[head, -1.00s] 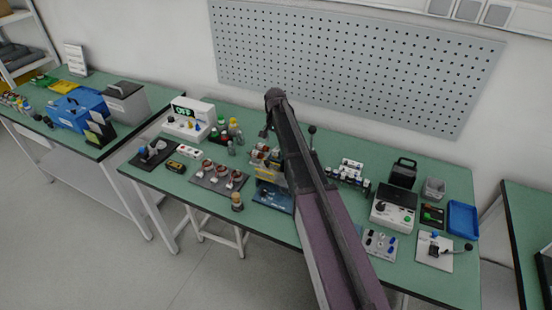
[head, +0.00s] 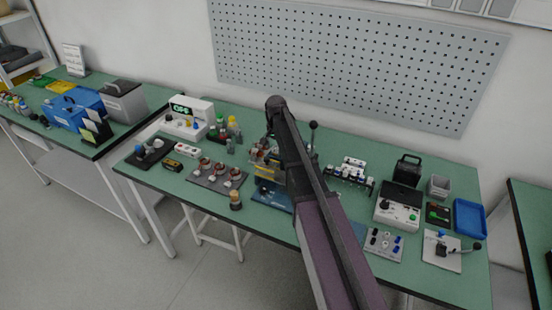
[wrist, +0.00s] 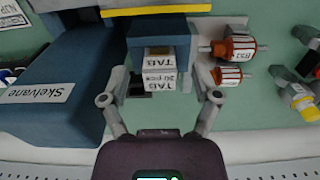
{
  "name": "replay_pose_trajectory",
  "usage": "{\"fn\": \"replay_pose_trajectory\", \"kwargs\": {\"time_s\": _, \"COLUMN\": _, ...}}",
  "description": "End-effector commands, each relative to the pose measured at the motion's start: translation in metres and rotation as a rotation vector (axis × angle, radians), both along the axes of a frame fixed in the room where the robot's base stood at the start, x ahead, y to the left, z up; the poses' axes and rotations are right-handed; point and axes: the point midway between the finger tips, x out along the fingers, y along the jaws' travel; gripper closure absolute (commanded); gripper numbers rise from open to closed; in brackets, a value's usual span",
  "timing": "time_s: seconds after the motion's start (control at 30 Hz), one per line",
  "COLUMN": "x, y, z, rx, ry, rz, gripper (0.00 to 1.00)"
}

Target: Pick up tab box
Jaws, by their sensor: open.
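The tab box (wrist: 160,66) is a small white-labelled box reading "TAB" and "20 pcs" in the wrist view. It sits at the mouth of a dark blue holder (wrist: 160,30). My gripper (wrist: 160,78) is open, with one finger on each side of the box. I see a gap on each side, and the box is not gripped. In the head view my arm hides most of the gripper and I cannot make out the tab box there.
A large blue block labelled "Skelvane" (wrist: 50,95) stands close to the left finger. Orange-and-white labelled parts (wrist: 236,48) lie close to the right finger. Yellow-topped grey parts (wrist: 300,98) are farther right. The green bench (head: 215,147) is crowded around my arm.

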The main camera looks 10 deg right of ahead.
Motion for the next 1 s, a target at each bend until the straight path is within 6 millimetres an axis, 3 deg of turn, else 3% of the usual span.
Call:
{"fn": "replay_pose_trajectory", "kwargs": {"time_s": 0.6, "x": 0.0, "y": -0.0007, "z": -0.0007, "rx": 0.0, "ry": 0.0, "rz": -0.001, "gripper": 0.2}}
{"fn": "replay_pose_trajectory", "kwargs": {"time_s": 0.87, "x": 0.0, "y": -0.0007, "z": -0.0007, "rx": 0.0, "ry": 0.0, "rz": -0.001, "gripper": 0.97}}
{"fn": "replay_pose_trajectory", "kwargs": {"time_s": 1.0, "x": 0.0, "y": -0.0006, "z": -0.0007, "rx": 0.0, "ry": 0.0, "rz": -0.001, "gripper": 1.0}}
